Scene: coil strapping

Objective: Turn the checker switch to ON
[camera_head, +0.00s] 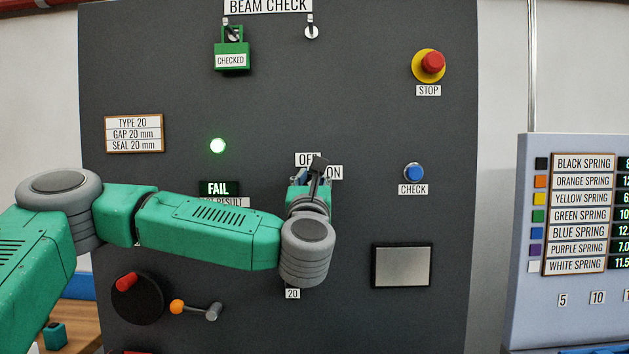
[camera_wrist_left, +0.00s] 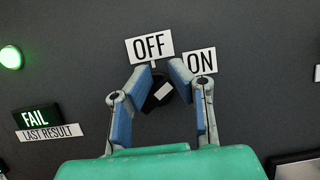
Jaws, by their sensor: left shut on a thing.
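The checker switch is a black knob (camera_wrist_left: 158,94) with a pale mark on its face, on the dark panel in the left wrist view. The OFF label (camera_wrist_left: 149,46) is above it and the ON label (camera_wrist_left: 200,62) is to its upper right. The pale mark tilts toward the upper right; its exact setting is hard to tell. My left gripper (camera_wrist_left: 162,88) is shut on the knob, one finger on each side. In the head view my left gripper (camera_head: 313,180) is at the switch, partly hiding the OFF label (camera_head: 304,159) beside the ON label (camera_head: 334,172).
A lit green lamp (camera_head: 218,145) and a FAIL display (camera_head: 219,188) are left of the switch. A blue CHECK button (camera_head: 414,173) and red STOP button (camera_head: 431,63) are to the right.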

